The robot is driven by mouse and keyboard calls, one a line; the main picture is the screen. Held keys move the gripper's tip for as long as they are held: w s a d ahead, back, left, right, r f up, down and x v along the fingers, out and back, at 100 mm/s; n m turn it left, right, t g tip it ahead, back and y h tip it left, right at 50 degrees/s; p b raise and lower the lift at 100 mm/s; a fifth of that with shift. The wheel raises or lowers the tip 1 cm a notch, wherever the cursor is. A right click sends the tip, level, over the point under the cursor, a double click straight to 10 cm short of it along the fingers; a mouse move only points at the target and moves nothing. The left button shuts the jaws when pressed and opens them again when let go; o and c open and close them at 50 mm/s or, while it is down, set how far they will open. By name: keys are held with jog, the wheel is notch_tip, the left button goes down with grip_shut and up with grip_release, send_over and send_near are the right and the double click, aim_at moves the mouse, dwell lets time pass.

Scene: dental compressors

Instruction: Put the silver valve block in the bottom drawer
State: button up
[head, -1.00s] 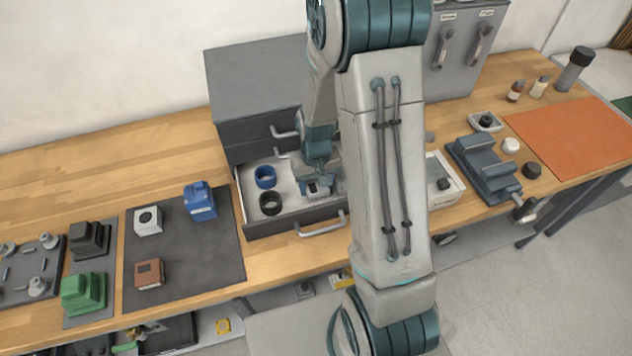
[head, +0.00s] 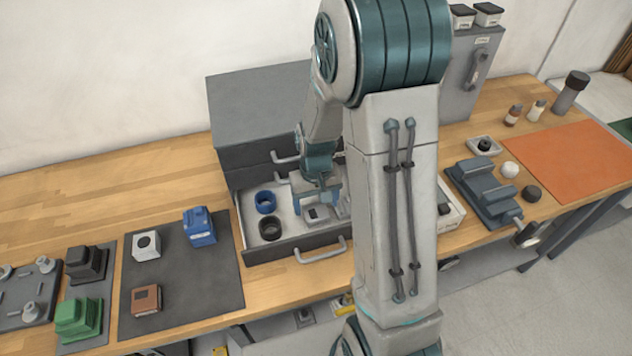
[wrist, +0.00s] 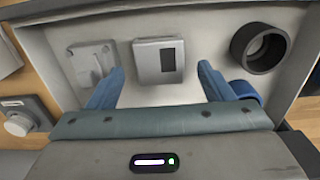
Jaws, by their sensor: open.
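The silver valve block (head: 317,213), a grey box with a dark rectangular panel, lies in the open bottom drawer (head: 290,243). The wrist view shows the silver valve block (wrist: 158,61) on the drawer floor, apart from the walls. My gripper (head: 318,198) is over the drawer with its blue fingers open. In the wrist view the fingers are on either side of the block's near end, with a gap on both sides. The right part of the drawer is hidden behind my arm in the head view.
The drawer also holds a black ring (head: 271,229), a blue ring (head: 265,202) and a pale grey fitting (wrist: 92,62). The grey cabinet (head: 262,110) rises behind. A dark mat (head: 185,275) with several blocks lies left; a grey vise (head: 485,190) stands right.

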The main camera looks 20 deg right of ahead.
aim_at(316, 211)
notch_tip(316, 211, up, 9)
jog(key=s+r+t, duration=0.1)
jog(key=s+r, duration=0.4)
jog(key=s, duration=0.2)
jog(key=s+a+r+t, duration=0.1)
jog(key=s+r+t, duration=0.1)
jog(key=s+r, duration=0.3)
jog(key=shift+s+r+t, duration=0.15)
jog(key=shift+s+t, duration=0.15)
jog(key=shift+s, duration=1.1)
jog(key=shift+a, duration=0.1)
